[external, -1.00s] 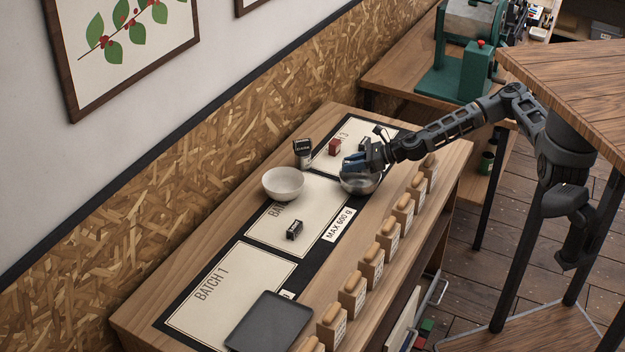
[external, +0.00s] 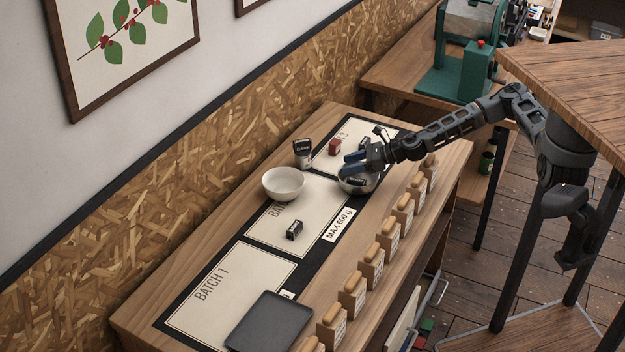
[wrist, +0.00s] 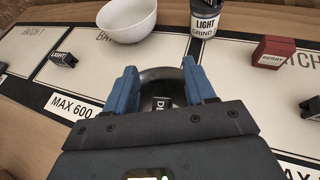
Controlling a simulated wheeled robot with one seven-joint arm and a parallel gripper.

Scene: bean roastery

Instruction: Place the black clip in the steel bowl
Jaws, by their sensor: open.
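The steel bowl (external: 372,185) stands on the workbench beside the batch mat, under my gripper (external: 353,167). In the wrist view my gripper (wrist: 160,70) is open, its two blue fingers apart over the bowl (wrist: 152,76). A black clip (wrist: 161,103) with pale lettering starting with D lies inside the bowl, between and below the fingers, partly hidden by my gripper's body. It also shows as a dark shape in the bowl in the external view (external: 357,181). Another black clip (external: 294,229), marked LIGHT (wrist: 63,59), lies on the mat.
A white bowl (external: 283,184) and a dark-lidded jar (external: 303,153) stand nearby. Several wooden label blocks (external: 371,265) line the front edge; a dark tray (external: 268,322) lies at the near end.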

